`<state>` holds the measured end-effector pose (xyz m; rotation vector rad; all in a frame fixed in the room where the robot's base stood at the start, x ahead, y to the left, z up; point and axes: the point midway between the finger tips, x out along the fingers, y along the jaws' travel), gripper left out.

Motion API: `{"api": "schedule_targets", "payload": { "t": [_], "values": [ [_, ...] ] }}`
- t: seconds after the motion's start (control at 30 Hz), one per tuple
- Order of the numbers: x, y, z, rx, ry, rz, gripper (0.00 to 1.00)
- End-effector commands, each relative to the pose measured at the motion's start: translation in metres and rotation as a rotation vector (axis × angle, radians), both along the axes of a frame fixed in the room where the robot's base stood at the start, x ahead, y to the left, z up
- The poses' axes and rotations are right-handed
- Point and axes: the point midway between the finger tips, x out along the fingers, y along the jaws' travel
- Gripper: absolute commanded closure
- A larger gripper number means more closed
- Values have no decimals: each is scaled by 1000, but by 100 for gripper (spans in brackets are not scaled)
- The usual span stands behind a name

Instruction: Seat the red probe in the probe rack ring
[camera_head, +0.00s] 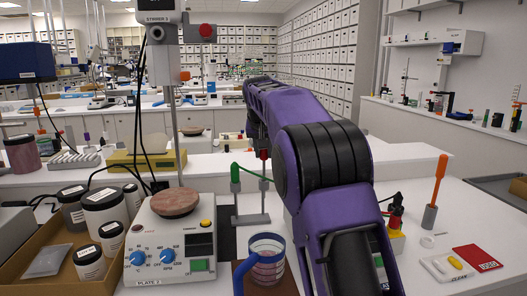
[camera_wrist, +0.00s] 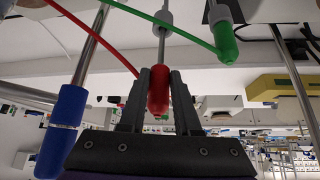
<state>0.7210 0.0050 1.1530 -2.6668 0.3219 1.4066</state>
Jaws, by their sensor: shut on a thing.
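The red probe (camera_wrist: 158,92) is held upright between the fingers of my gripper (camera_wrist: 162,72). Its red handle also shows in the head view (camera_head: 264,154), partly hidden by my arm. A metal shaft (camera_wrist: 162,45) runs from the handle to a grey ring-like fitting (camera_wrist: 163,16) of the rack. I cannot tell whether its tip is inside that ring; the handle is clearly apart from it. A green probe (camera_wrist: 228,42) stands beside it, handle against its own grey fitting. The rack's grey base (camera_head: 250,219) is on the bench. A blue-handled rod (camera_wrist: 66,115) shows at left in the wrist view.
Red and green cables (camera_wrist: 95,38) cross near the gripper. A hotplate (camera_head: 170,240) stands at front left and a blue-handled jug (camera_head: 266,262) at front centre. An orange-handled tool (camera_head: 435,190) stands upright in a holder at right.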

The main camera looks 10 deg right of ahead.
Motion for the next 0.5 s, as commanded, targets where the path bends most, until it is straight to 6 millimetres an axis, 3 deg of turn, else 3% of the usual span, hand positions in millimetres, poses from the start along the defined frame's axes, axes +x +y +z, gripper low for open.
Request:
{"api": "schedule_targets", "payload": {
  "t": [0.5],
  "values": [
    [0, 0, -13, 0, -2, 0, 100]
  ]
}}
